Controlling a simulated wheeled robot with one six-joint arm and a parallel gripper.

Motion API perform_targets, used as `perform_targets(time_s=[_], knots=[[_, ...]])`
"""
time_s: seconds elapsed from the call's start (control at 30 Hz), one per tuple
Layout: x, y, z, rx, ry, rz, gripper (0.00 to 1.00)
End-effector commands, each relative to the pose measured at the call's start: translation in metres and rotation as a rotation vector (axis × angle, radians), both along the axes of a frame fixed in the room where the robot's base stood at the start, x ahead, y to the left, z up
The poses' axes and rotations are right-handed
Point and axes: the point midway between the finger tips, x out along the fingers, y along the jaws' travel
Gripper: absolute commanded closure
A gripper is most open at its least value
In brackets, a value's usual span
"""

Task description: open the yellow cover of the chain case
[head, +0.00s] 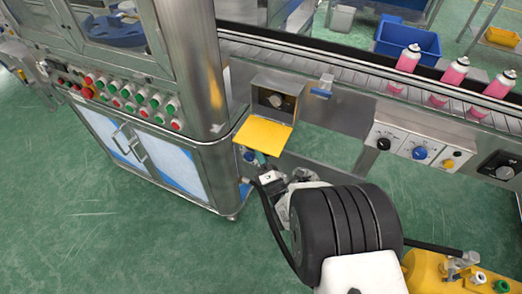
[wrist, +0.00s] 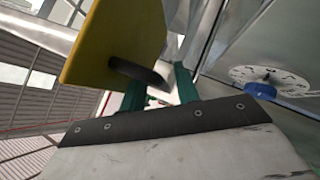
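The chain case (head: 285,84) is a metal box on the front of the conveyor, with a dark dial inside its open front. Its yellow cover (head: 264,134) is swung down and slants outward below the opening. In the wrist view the yellow cover (wrist: 118,35) fills the upper left, with a dark oval handle or slot at its lower edge. My gripper (head: 259,158) is just below the cover's lower edge. In the wrist view its two green fingers (wrist: 160,88) stand apart, close to the dark oval. I cannot tell whether they touch it.
A blue knob on a round white dial (wrist: 262,90) is right of my fingers. The button panel (head: 125,96) is at left. Control boxes (head: 412,146) are to the right, below pink cans (head: 455,72) on the conveyor. Green floor lies open below the panels.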

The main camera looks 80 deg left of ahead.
Motion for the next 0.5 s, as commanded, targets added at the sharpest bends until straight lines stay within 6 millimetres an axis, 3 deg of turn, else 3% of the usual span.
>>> perform_targets(time_s=[0.3, 0.5], knots=[[0.003, -0.003, -0.002, 0.000, 0.001, -0.002, 0.68], [0.012, -0.028, -0.014, -0.004, 0.001, -0.002, 0.68]])
